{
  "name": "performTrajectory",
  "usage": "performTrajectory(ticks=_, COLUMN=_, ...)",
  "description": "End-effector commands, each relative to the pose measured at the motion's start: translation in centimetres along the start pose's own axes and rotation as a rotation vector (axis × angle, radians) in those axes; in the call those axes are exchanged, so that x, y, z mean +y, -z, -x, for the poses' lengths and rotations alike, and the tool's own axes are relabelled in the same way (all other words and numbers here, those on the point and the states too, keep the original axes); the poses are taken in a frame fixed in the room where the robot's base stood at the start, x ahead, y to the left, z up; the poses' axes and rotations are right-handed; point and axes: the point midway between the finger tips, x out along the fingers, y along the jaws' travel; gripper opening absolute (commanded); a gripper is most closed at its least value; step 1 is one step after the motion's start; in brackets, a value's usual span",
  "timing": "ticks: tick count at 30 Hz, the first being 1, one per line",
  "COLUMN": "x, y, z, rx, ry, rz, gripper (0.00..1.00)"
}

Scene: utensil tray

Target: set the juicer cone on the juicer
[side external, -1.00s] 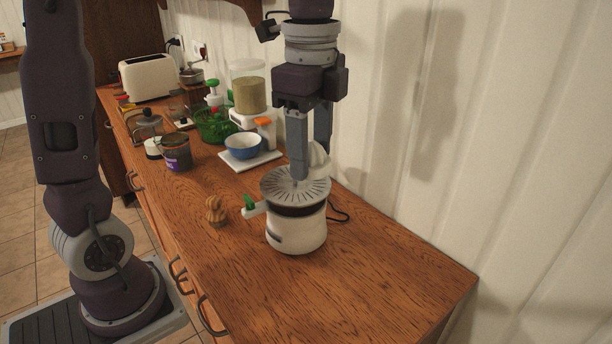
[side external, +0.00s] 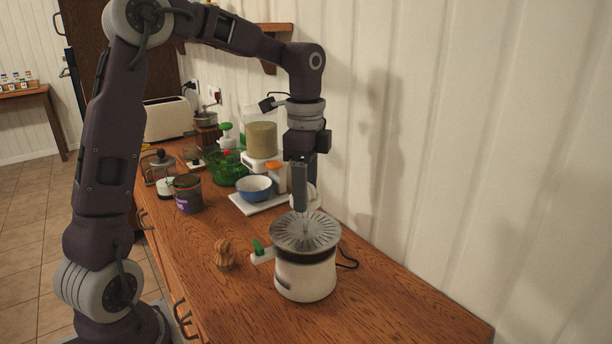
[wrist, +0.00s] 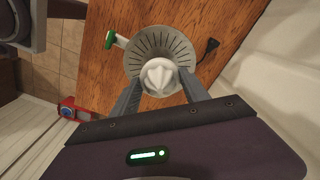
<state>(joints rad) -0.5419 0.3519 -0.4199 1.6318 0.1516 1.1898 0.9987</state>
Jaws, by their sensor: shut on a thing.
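The juicer (side external: 306,277) stands upright on the wooden counter, with a white body, a slotted grey dish on top and a green-tipped spout at its left. My gripper (side external: 303,207) points down near the far side of the dish. It is shut on the white ribbed juicer cone (side external: 313,197), which one finger partly hides in the side view. In the wrist view the cone (wrist: 158,74) sits between my two fingers (wrist: 160,84), in front of the lower part of the dish (wrist: 158,44). I cannot tell whether the cone touches the dish.
A ribbed wooden object (side external: 225,256) stands left of the juicer. Behind are a blue bowl (side external: 255,187) on a white scale, a dark jar (side external: 187,194) and a green basket (side external: 226,168). The wall is close on the right. The counter's front right is clear.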

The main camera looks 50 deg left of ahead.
Motion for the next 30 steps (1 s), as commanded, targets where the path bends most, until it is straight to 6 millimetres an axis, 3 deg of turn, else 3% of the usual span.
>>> performTrajectory(ticks=12, x=0.1, y=0.0, z=-4.7, rx=0.0, ry=-0.001, rz=-0.001, gripper=0.12)
performTrajectory(ticks=30, x=0.0, y=0.0, z=-5.0, rx=0.001, ry=0.001, rz=-0.001, gripper=0.12)
